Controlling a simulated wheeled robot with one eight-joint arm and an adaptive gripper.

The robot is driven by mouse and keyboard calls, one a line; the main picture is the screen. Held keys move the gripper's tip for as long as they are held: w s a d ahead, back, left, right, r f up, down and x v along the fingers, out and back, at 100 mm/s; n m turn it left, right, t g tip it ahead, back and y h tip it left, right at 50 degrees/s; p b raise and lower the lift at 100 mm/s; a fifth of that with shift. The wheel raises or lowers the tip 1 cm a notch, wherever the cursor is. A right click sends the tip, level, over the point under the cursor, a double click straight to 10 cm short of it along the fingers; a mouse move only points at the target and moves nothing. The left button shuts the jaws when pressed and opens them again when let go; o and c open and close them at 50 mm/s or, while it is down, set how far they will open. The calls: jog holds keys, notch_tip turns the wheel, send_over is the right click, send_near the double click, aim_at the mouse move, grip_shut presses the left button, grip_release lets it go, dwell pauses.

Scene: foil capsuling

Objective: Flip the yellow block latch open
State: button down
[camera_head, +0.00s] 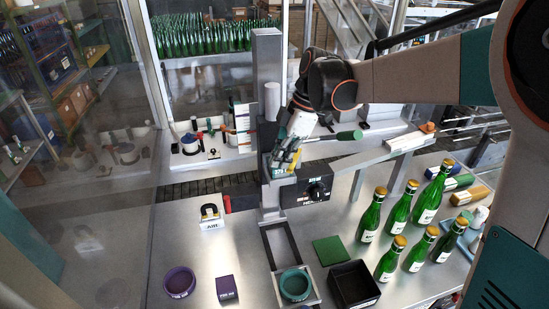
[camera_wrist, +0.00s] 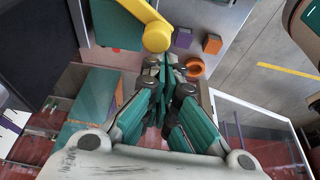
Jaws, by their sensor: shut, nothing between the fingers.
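The yellow latch (camera_wrist: 156,36) shows in the wrist view as a yellow bar with a rounded end, in front of a teal panel (camera_wrist: 115,25). My gripper (camera_wrist: 165,68) is shut and empty, its fingertips close below the latch's rounded end. I cannot tell whether they touch it. In the head view my gripper (camera_head: 281,162) points down beside the grey column, above the left end of the black control box (camera_head: 316,191). A little yellow shows around the fingertips there, but the fingers hide most of the latch.
Several green bottles (camera_head: 369,216) stand on the right of the steel table. A black bin (camera_head: 376,297), a teal ring (camera_head: 295,295), a purple ring (camera_head: 180,292) and a purple cube (camera_head: 226,288) are at the front. The grey column (camera_head: 268,85) rises close to my gripper.

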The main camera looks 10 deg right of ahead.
jog(key=s+d+b, duration=0.1)
jog(key=d+b, duration=0.1)
jog(key=d, duration=0.7)
jog(key=shift+s+d, duration=0.3)
jog(key=shift+d, duration=0.05)
jog(key=shift+w, duration=0.15)
dwell(1.3)
jog(key=shift+w+a, duration=0.2)
jog(key=shift+w, duration=0.45)
